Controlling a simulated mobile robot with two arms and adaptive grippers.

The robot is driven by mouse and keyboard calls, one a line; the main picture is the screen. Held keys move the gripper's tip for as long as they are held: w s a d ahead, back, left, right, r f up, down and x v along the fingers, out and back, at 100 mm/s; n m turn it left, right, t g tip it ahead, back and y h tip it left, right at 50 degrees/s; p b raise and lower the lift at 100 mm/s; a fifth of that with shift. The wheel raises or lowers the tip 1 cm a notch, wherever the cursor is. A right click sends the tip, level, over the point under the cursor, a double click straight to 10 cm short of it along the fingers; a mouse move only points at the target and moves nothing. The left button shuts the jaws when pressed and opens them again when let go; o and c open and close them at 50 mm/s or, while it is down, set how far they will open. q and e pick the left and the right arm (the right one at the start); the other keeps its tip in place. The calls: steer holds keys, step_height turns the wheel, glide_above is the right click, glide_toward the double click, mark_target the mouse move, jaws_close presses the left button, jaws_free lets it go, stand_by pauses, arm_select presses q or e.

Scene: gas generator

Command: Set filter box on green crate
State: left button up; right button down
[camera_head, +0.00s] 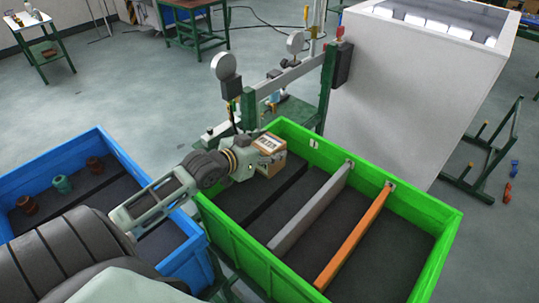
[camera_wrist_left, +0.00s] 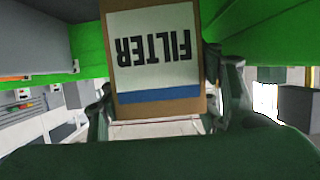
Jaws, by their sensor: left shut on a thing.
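The filter box (camera_head: 267,155) is a small brown carton with a pale label, at the far left corner of the green crate (camera_head: 450,225). My left gripper (camera_head: 252,162) is shut on it. In the left wrist view the filter box (camera_wrist_left: 155,60) fills the middle, its label reading FILTER upside down, with the fingers of my left gripper (camera_wrist_left: 160,110) on both sides. Green crate walls (camera_wrist_left: 270,30) show behind it. I cannot tell whether the box touches the crate floor. My right gripper is not in view.
A grey divider (camera_head: 312,208) and an orange divider (camera_head: 355,237) cross the green crate. A blue crate (camera_head: 130,165) with several small round parts stands at left. A gauge stand (camera_head: 285,80) and a white cabinet (camera_head: 420,85) stand behind the green crate.

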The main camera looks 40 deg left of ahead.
mark_target(258, 171)
arm_select(q)
steer(key=shift+w+a+f, duration=0.25)
steer(key=shift+w+f, duration=0.1)
steer(key=shift+w, duration=0.25)
steer(key=shift+w+a+f, duration=0.2)
steer(key=shift+w+f, duration=0.15)
steer(key=shift+w, duration=0.2)
steer(key=shift+f+p, duration=0.35)
steer(key=shift+f, duration=1.65)
steer(key=o, duration=1)
steer(key=shift+s, duration=0.1)
steer(key=shift+c, duration=0.2)
steer(key=shift+s+r+p, duration=0.25)
steer(key=shift+s+p, duration=0.1)
steer(key=shift+p, duration=0.15)
steer(key=p+v, duration=0.5)
steer(key=shift+s+r, duration=0.15)
steer(key=shift+s+r+p, duration=0.15)
steer(key=shift+s+p, duration=0.3)
steer(key=shift+s, duration=0.2)
steer(key=shift+a, duration=0.1)
